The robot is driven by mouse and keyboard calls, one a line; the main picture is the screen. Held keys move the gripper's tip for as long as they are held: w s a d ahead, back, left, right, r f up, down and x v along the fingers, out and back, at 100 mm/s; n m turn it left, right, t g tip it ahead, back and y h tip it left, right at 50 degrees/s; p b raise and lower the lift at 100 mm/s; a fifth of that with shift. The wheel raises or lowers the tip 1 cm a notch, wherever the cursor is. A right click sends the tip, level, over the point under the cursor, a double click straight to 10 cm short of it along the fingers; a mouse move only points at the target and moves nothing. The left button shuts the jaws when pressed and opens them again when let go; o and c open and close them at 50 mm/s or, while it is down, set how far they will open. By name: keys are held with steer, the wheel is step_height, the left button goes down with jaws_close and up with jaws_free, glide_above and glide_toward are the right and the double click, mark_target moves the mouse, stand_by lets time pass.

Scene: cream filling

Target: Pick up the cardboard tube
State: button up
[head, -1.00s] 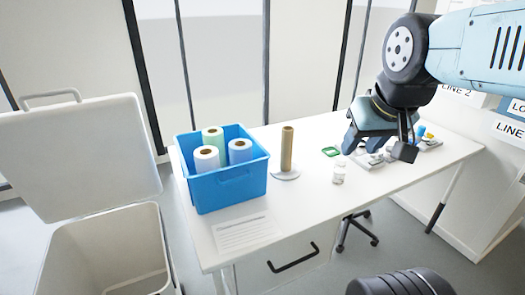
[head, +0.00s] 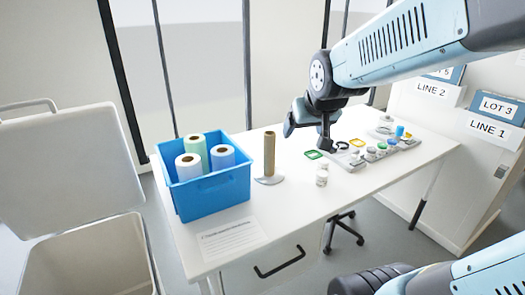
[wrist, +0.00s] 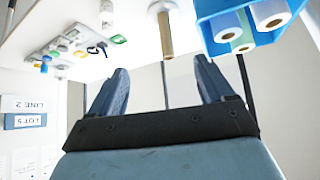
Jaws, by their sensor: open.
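The brown cardboard tube (head: 269,153) stands upright on a pale round base (head: 270,180) on the white table, just right of the blue bin. It also shows in the wrist view (wrist: 166,36), upside down and beyond the fingertips, between the two fingers' directions. My gripper (head: 308,128) is above the table, to the right of the tube and apart from it. In the wrist view its two fingers (wrist: 160,85) are spread wide with nothing between them.
A blue bin (head: 215,190) holds several paper rolls. A glass bottle (head: 322,175), a green ring (head: 313,155) and a tray of small items (head: 375,152) lie to the right. A paper sheet (head: 232,239) lies in front. An open grey container (head: 85,255) stands at left.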

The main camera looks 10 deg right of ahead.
steer(key=w+f+t, duration=0.1)
steer(key=w+f, duration=0.2)
steer(key=w, duration=0.3)
steer(key=w+f+t, duration=0.2)
steer(key=w+f, duration=0.1)
steer(key=w, duration=0.4)
steer(key=t, duration=0.4)
glide_toward(271, 153)
step_height(271, 153, up, 6)
step_height(271, 153, down, 9)
steer(key=t+y, duration=0.1)
steer(key=t, duration=0.2)
steer(key=shift+n, duration=0.3)
steer(key=w, duration=0.9)
steer(key=shift+w+d+r, duration=0.1)
steer(key=shift+r, duration=0.15)
steer(key=shift+w+r, duration=0.2)
steer(key=shift+w, duration=2.5)
steer(key=c, duration=1)
